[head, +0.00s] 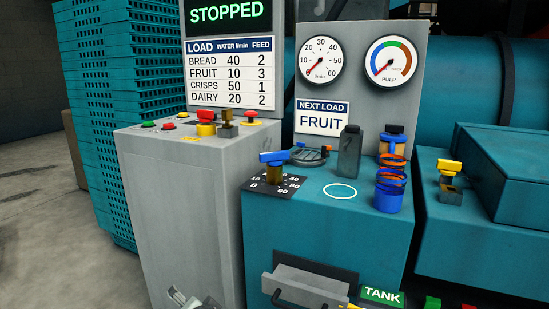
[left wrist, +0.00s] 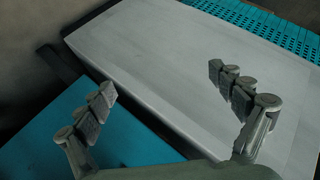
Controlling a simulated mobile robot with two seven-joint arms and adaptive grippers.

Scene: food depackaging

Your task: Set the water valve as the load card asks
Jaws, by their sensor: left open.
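The water valve is a blue T-handle (head: 273,157) on a brass stem, over a dark dial plate (head: 258,188) numbered from 0 to 60. Its exact setting is too small to tell. The load card (head: 322,117) reads FRUIT. The load table (head: 231,74) gives fruit water 10 and feed 3. The round water gauge (head: 319,59) has its needle near 0. My left gripper (head: 193,298) shows partly at the bottom edge, below and left of the valve and apart from it. In the left wrist view it (left wrist: 165,88) is open and empty. My right gripper is not in view.
The screen (head: 228,13) reads STOPPED. The grey console (head: 160,175) with several buttons stands left of the teal tank unit (head: 325,230). A dark bottle-shaped block (head: 349,152) and a blue-orange spring part (head: 389,190) stand right of the valve. A grey tray (head: 305,290) juts out below.

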